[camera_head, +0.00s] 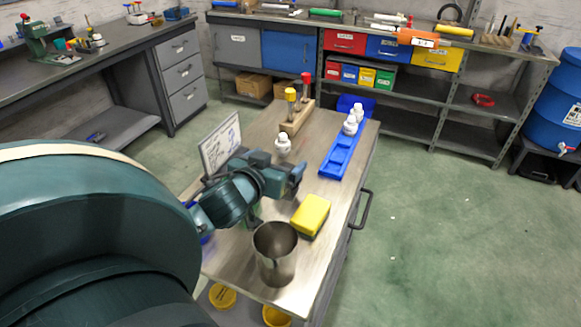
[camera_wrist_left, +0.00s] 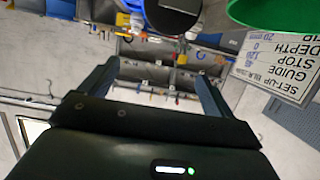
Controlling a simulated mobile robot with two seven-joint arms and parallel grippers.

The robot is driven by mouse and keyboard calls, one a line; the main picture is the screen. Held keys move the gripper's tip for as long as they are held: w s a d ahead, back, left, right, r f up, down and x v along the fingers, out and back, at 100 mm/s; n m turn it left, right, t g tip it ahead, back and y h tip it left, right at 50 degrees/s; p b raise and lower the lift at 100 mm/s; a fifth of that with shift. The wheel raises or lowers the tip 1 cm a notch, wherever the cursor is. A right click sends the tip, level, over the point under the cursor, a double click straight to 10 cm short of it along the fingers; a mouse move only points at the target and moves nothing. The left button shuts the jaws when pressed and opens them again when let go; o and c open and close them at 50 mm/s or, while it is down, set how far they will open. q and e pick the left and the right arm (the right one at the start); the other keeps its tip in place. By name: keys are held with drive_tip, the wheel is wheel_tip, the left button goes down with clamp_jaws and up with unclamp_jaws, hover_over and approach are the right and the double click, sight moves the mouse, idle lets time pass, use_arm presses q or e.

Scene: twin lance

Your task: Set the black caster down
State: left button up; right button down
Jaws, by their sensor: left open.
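My left gripper (camera_head: 281,172) is over the near part of the steel-topped cart (camera_head: 325,245), next to a white sign (camera_head: 221,146). In the left wrist view its fingers (camera_wrist_left: 156,72) are spread with nothing between them. A dark round, wheel-like thing (camera_wrist_left: 172,14) shows at the top of that view, beyond the fingers; it may be the black caster, but I cannot be sure. In the head view I cannot make out the caster; my gripper and arm hide part of the cart top. My right gripper is not in view.
A metal cup (camera_head: 276,256) and a yellow block (camera_head: 310,215) stand near the gripper. A white bottle (camera_head: 283,146) stands behind it. A blue tray (camera_head: 339,158) with white bottles and a wooden stand (camera_head: 297,121) are farther back.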

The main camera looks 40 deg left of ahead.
sight(290, 166)
use_arm(q)
drive_tip(key=f, duration=0.2)
drive_tip(key=w+f, duration=0.1)
drive_tip(key=f, duration=0.2)
drive_tip(key=shift+a, duration=0.2)
drive_tip(key=shift+x, duration=3.25)
drive_tip(key=shift+d, duration=0.1)
drive_tip(key=shift+c, duration=0.2)
drive_tip(key=c, duration=1.4)
wheel_tip(290, 166, up, 10)
drive_tip(key=shift+r+p, duration=0.1)
drive_tip(key=shift+p, duration=0.35)
drive_tip(key=shift+s, duration=0.1)
